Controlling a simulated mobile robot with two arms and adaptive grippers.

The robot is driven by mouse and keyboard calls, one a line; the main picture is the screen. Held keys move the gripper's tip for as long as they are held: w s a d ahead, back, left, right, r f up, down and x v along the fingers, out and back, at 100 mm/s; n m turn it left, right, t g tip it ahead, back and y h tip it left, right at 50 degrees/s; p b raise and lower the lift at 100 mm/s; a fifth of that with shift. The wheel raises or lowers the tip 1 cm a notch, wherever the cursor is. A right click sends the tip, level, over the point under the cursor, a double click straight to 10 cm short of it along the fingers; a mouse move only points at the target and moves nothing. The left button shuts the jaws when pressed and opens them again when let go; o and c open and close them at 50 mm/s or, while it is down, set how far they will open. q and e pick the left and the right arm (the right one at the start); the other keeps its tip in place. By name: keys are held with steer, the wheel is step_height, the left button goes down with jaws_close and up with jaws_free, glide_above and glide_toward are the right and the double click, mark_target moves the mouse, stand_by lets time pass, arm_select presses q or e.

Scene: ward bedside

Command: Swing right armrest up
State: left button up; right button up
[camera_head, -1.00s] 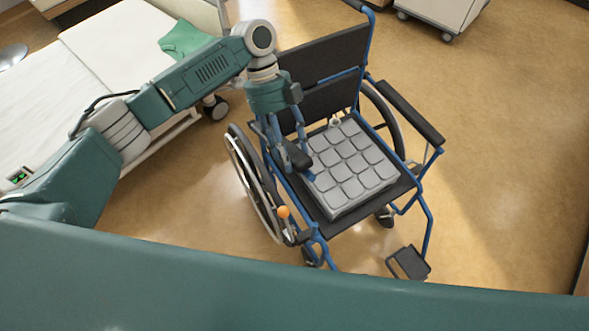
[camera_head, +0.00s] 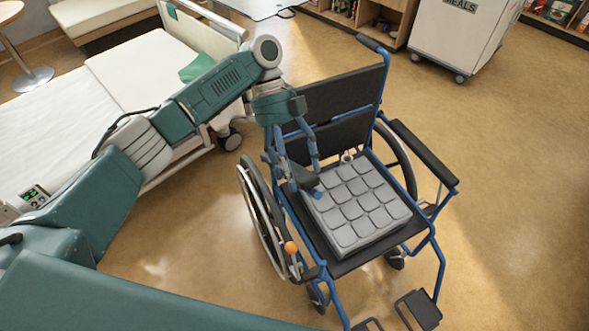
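The blue-framed wheelchair (camera_head: 335,100) stands facing me. Its armrest on the picture's right (camera_head: 424,156) lies level, a black pad on blue tubing. On the picture's left, the chair's own right side, my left gripper (camera_head: 303,182) points down beside the rear left of the grey cushion (camera_head: 362,205). A dark piece shows between and below its fingers; I cannot tell whether it is the right armrest's pad or the fingertips. The gripper hides much of that side, and its grip is unclear. My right gripper is not in view.
An orange knob (camera_head: 291,248) sits by the left wheel (camera_head: 262,222). Footrests (camera_head: 418,309) stick out in front. A bed (camera_head: 95,120) stands at the left, a meals cart (camera_head: 457,35) behind. The floor at the right is clear.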

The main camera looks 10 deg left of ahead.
arm_select(q)
steer(key=shift+w+r, duration=0.1)
steer(key=shift+r, duration=0.05)
steer(key=v, duration=1.1)
steer(key=shift+r, duration=0.3)
steer(key=shift+w+a, duration=0.1)
steer(key=shift+w, duration=0.05)
